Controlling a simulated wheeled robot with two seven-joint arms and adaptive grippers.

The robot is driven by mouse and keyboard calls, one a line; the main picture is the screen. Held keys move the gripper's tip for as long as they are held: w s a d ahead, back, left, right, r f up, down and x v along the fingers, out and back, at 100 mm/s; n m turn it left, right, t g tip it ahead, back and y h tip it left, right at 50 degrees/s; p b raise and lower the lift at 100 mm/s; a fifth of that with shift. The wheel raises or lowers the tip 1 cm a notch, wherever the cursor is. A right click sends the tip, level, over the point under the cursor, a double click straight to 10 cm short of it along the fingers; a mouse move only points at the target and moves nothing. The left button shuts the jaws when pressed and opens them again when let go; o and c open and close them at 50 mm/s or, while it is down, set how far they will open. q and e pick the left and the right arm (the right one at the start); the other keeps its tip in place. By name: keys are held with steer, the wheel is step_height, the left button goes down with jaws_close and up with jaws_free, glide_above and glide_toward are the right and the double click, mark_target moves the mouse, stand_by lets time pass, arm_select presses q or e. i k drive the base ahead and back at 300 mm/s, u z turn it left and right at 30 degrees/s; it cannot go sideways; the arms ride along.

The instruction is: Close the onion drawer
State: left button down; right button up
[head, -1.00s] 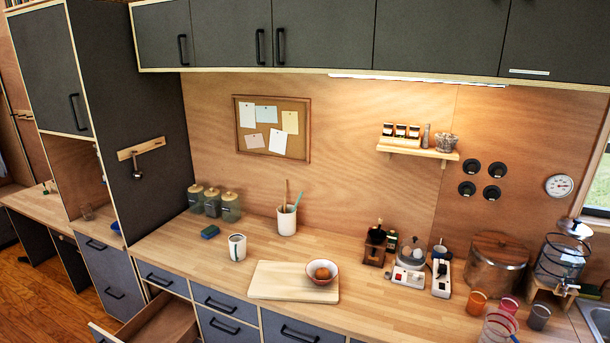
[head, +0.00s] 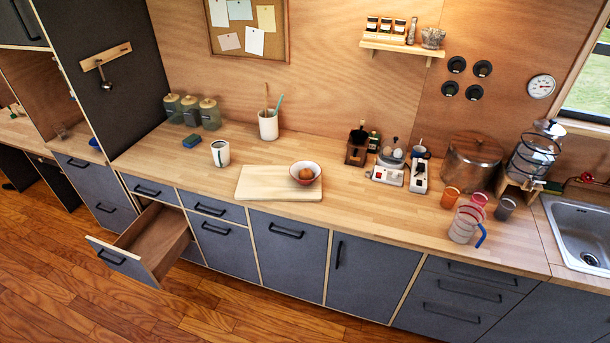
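Neither of my grippers is in view.
The wooden floor (head: 215,318) before the cabinets is clear apart from the open drawer jutting out. The other drawers and doors look shut. A mug (head: 220,153), a utensil pot (head: 268,125) and a clear pitcher (head: 466,222) stand on the counter (head: 360,212).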

mark_target(147, 250)
steer(key=u, duration=2.1)
steer(key=i, duration=1.9)
steer(key=z, duration=1.6)
